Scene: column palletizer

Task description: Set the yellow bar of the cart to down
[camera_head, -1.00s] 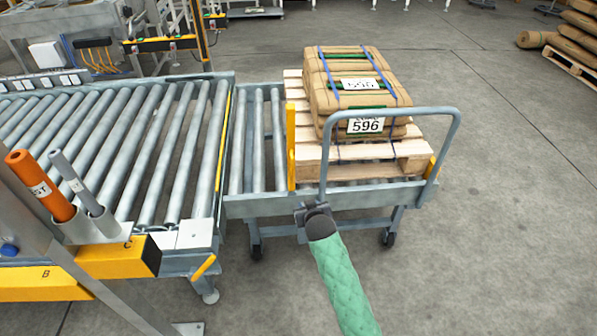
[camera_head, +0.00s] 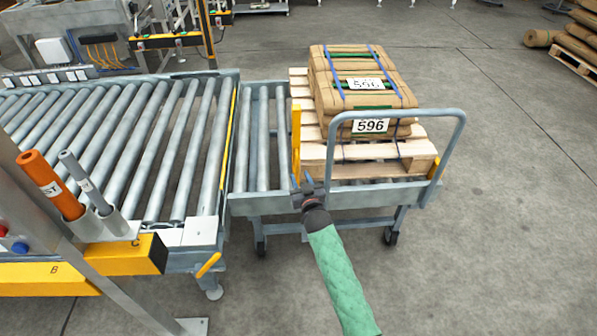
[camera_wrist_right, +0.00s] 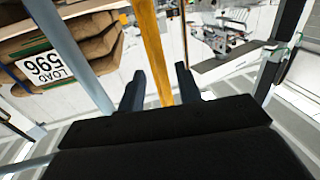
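The yellow bar (camera_head: 296,142) stands upright at the left side of the cart (camera_head: 275,205), between its bare rollers and the loaded pallet. My right gripper (camera_head: 302,181) is by the bar's lower end, at the cart's near edge. In the right wrist view the bar (camera_wrist_right: 152,48) rises between the two dark, parted fingers (camera_wrist_right: 160,88). The fingers look open, with gaps beside the bar, and I cannot tell whether either touches it. My left gripper is not in view.
Sacks labelled 596 (camera_head: 362,90) lie on a wooden pallet (camera_head: 315,155) on the cart. The cart's grey handle (camera_head: 462,150) arches close to the right of my gripper. A roller conveyor (camera_head: 150,150) adjoins on the left.

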